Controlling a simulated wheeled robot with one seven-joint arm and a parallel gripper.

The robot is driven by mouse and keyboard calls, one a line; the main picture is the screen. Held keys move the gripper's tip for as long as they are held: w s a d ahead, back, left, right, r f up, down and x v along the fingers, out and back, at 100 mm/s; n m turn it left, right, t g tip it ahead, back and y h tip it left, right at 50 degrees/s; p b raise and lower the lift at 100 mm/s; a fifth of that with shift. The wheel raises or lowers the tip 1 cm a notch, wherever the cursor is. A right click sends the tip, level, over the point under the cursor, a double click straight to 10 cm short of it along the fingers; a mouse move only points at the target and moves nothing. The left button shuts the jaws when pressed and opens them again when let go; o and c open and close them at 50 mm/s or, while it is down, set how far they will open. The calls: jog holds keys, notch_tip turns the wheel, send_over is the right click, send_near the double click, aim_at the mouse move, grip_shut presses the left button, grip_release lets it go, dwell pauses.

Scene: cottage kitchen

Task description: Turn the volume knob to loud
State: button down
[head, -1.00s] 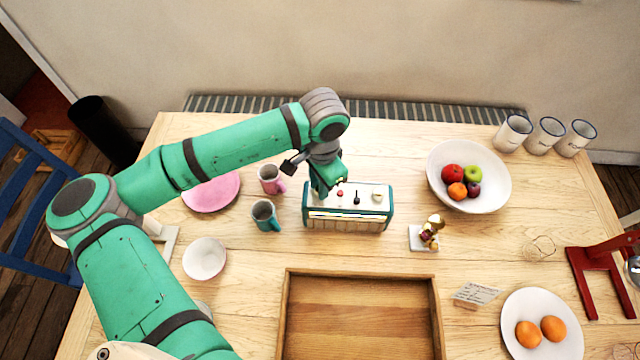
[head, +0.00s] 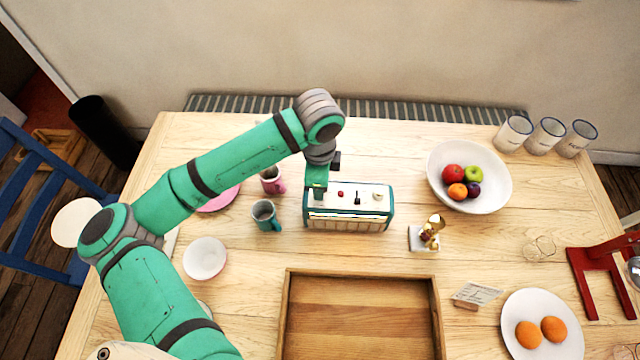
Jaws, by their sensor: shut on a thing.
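The teal and cream radio (head: 348,219) stands upright on the table with its controls on the white top. A red button (head: 341,194), a small black switch (head: 358,201) and a pale knob (head: 377,196) show there. My gripper (head: 318,194) points down onto the left end of the radio's top. It is shut on the volume knob there, which my fingers hide. The knob's marking and its setting cannot be seen.
A teal mug (head: 265,216) and a pink mug (head: 272,181) stand close left of the radio. A gold figurine (head: 431,230) stands to its right, near a white fruit bowl (head: 490,196). A wooden tray (head: 285,320) lies in front.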

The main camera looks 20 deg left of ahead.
jog(key=shift+d+m, duration=0.15)
jog(key=shift+m, duration=0.15)
jog(key=c, duration=1.6)
grip_release()
jog(key=shift+o, duration=0.2)
notch_tip(320, 180, up, 11)
jog(key=shift+s+f, duration=0.15)
jog(key=shift+s, duration=0.15)
